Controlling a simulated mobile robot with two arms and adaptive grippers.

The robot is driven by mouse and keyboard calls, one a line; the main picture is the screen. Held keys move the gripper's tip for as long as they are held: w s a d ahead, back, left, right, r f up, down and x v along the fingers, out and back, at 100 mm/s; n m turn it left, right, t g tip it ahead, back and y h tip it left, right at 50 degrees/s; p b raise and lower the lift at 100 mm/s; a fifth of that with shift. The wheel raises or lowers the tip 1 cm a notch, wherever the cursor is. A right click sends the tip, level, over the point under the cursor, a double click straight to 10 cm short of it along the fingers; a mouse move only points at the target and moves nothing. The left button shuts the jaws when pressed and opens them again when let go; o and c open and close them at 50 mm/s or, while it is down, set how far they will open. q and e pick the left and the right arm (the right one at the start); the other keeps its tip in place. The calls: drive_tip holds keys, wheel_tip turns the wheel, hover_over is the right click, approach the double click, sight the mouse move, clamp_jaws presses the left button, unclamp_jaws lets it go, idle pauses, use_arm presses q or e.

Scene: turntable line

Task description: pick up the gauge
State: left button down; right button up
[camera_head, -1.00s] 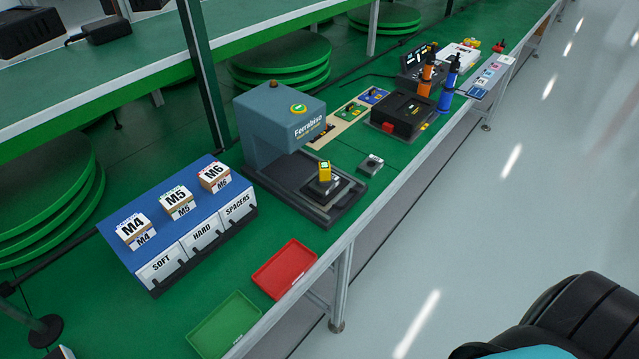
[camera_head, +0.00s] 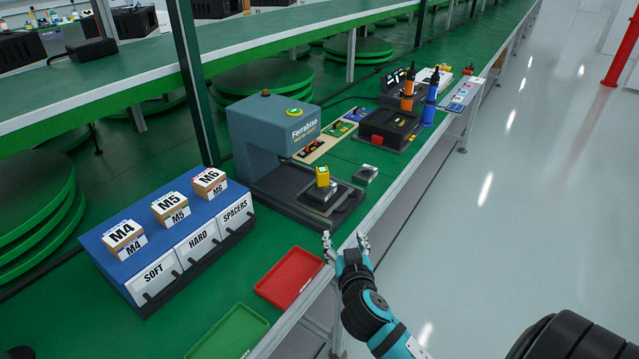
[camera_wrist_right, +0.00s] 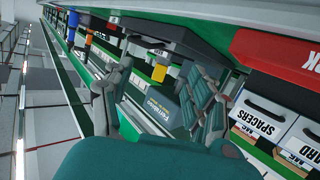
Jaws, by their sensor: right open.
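A small yellow block (camera_head: 322,176), which looks like the gauge, stands upright on the dark base of the grey Ferrabiso press (camera_head: 270,133). It also shows in the right wrist view (camera_wrist_right: 159,73), between my open fingers but farther off. My right gripper (camera_head: 345,243) is open and empty at the bench's front edge, in front of the press base and apart from the block. Its two fingers also show in the right wrist view (camera_wrist_right: 154,98). My left gripper is not in view.
A red tray (camera_head: 289,278) and a green tray (camera_head: 230,333) lie near the front edge. A blue bin rack (camera_head: 165,235) stands left of the press. A small grey block (camera_head: 365,173) lies right of the press. The press head overhangs behind the yellow block.

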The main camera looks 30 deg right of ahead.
sight(324, 174)
drive_tip(key=w+d+r+t, duration=0.1)
drive_tip(key=w+d, duration=0.1)
drive_tip(key=w, duration=0.3)
drive_tip(key=w+d+r+t, duration=0.1)
drive_tip(key=w+r, duration=0.1)
drive_tip(key=w, duration=0.3)
drive_tip(key=w+d+r+t, duration=0.1)
drive_tip(key=w+d, duration=0.1)
drive_tip(key=w, duration=0.3)
drive_tip(key=shift+d+r, duration=0.25)
drive_tip(key=shift+d, duration=0.05)
drive_tip(key=shift+x, duration=2.95)
drive_tip(key=shift+a+r, duration=0.15)
drive_tip(key=shift+r, duration=0.05)
drive_tip(key=shift+c, duration=0.3)
clamp_jaws()
